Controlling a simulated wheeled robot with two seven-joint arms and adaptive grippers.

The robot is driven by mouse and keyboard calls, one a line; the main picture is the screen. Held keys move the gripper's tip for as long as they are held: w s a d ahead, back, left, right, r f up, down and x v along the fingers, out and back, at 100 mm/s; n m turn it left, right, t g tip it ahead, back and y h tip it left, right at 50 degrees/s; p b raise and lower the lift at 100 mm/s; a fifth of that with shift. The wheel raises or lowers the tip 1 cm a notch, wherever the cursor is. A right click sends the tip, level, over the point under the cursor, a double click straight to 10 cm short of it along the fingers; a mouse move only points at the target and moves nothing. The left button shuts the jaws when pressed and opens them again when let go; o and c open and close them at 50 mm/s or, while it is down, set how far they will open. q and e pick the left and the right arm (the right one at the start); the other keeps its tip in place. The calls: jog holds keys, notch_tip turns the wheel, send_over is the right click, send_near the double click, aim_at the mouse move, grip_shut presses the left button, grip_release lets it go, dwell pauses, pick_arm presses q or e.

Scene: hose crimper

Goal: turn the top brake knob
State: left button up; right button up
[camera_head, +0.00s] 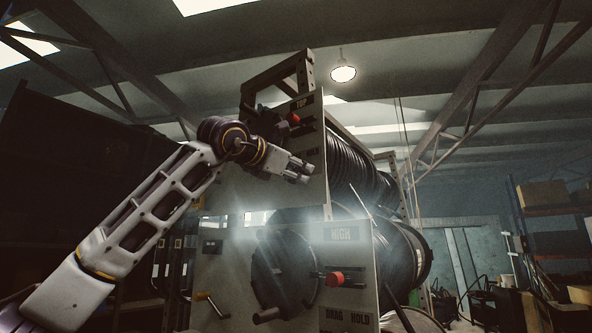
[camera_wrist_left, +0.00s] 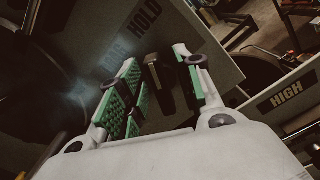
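The upper panel carries a TOP label (camera_head: 302,103) with a red knob (camera_head: 293,118) just below it, beside dark slots. My left gripper (camera_head: 304,173) is in front of this panel, below and slightly right of the red knob, pointing right. In the left wrist view my left gripper (camera_wrist_left: 160,72) has its green-padded fingers spread apart. A dark handle-like shape (camera_wrist_left: 163,84) shows between the fingers; I cannot tell whether it touches them. My right gripper is not in view.
A lower panel has a HIGH sign (camera_head: 341,234), another red knob (camera_head: 336,279) and a DRAG HOLD label (camera_head: 347,316). Hose reels (camera_head: 360,170) sit behind the panels. A dark round disc (camera_head: 283,268) with a crank is at lower centre. Shelves with boxes (camera_head: 545,194) stand far right.

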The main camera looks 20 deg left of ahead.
pick_arm(q)
jog(key=v, duration=1.2)
dwell(0.3)
dwell(0.7)
